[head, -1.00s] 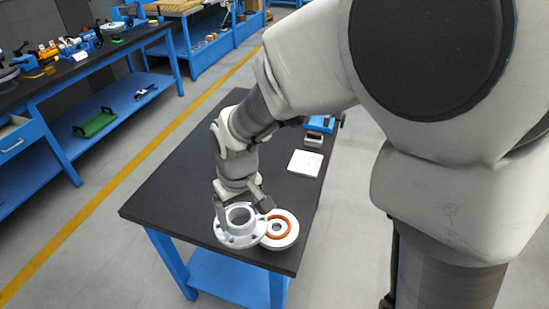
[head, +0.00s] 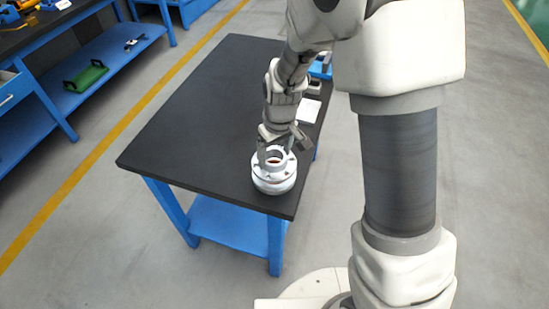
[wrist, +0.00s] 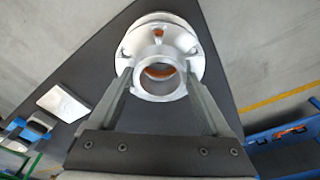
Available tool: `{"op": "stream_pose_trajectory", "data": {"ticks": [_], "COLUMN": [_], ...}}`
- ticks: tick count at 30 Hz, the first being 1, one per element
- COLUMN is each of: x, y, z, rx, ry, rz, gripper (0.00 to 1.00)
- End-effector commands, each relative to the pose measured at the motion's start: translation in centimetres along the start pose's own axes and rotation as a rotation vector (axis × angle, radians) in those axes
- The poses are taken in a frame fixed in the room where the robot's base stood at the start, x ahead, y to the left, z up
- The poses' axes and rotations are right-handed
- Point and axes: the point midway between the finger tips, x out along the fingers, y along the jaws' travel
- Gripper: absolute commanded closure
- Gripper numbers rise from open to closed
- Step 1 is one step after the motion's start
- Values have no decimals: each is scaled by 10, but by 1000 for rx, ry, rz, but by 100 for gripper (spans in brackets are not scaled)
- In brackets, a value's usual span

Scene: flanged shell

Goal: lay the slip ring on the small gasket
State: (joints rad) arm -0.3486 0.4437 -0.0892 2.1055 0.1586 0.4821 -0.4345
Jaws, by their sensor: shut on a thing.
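The slip ring (wrist: 160,50) is a silver flanged ring with a raised collar and bolt holes. My gripper (wrist: 160,82) is shut on its collar, one finger on each side. In the head view, the slip ring (head: 285,165) is over the round pale shell (head: 273,186), roughly in line with it. The small gasket, an orange ring, is mostly hidden under the slip ring; part of the gasket (wrist: 158,73) shows through the bore in the wrist view. Orange also shows through a bolt hole. I cannot tell whether the slip ring touches the gasket or hovers just above it.
The shell stands near the front corner of the black-topped table (head: 205,120). A white flat block (head: 309,111) and a blue device (head: 321,67) lie farther back along the right edge. The table's left and middle are clear.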

Motion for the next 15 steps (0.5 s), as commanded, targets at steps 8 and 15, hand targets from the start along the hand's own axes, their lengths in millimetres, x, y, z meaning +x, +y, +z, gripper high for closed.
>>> {"op": "stream_pose_trajectory", "data": {"ticks": [8,15], "x": [19,22], "y": [0,0], "z": [1,2], "rx": [0,0], "ry": [4,4], "rz": [1,1], "gripper": [100,100]}}
